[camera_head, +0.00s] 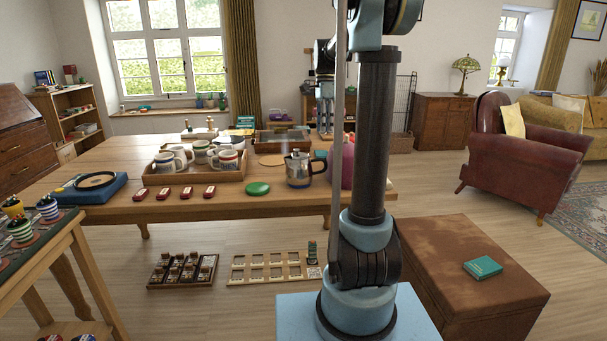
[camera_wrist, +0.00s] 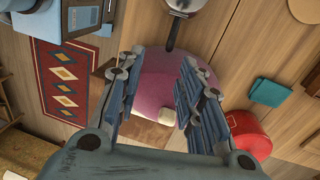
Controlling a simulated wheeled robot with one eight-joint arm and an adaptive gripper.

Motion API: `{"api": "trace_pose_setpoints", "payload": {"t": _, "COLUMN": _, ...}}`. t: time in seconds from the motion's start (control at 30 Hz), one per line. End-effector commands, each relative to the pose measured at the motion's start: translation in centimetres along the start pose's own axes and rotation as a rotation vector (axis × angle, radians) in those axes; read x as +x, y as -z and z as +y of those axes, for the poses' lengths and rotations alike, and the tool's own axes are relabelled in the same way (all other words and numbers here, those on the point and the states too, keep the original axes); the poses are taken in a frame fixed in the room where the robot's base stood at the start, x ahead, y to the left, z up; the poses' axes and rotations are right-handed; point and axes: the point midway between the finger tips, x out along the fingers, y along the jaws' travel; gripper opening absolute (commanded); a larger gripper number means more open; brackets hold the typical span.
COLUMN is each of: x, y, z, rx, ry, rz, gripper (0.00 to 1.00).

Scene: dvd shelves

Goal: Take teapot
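A large rounded pink object (camera_wrist: 160,82), possibly the teapot in a cover, lies between and beyond my fingers in the wrist view. In the head view this pink object (camera_head: 347,166) stands at the table's right end, partly hidden behind my arm. I cannot see a spout or handle on it clearly. My gripper (camera_wrist: 162,68) is open and empty, its two fingers apart over the pink object. I cannot tell whether they touch it. A silver pot with a dark handle (camera_head: 299,168) stands beside it on the left; its handle (camera_wrist: 174,35) shows in the wrist view.
The wooden table (camera_head: 115,213) holds a tray of mugs (camera_head: 197,176), a green disc (camera_head: 257,188) and several small red items. A red round object (camera_wrist: 248,134) and a teal cloth-like square (camera_wrist: 269,92) lie right of my fingers. A brown ottoman (camera_head: 450,245) stands at right.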

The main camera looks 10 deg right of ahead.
Motion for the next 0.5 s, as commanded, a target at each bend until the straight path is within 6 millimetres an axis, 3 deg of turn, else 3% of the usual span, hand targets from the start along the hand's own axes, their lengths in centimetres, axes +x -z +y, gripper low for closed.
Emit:
{"api": "trace_pose_setpoints", "payload": {"t": 0.1, "x": -0.2, "y": 0.2, "z": -1.7, "rx": 0.062, "ry": -0.014, "rz": -0.001, "gripper": 0.34}}
{"api": "trace_pose_setpoints", "payload": {"t": 0.27, "x": 0.1, "y": 0.2, "z": -2.5, "rx": 0.098, "ry": -0.023, "rz": -0.001, "gripper": 0.34}}
{"api": "trace_pose_setpoints", "payload": {"t": 0.5, "x": 3.6, "y": 0.2, "z": -2.5, "rx": 0.101, "ry": -0.023, "rz": -0.001, "gripper": 0.34}}
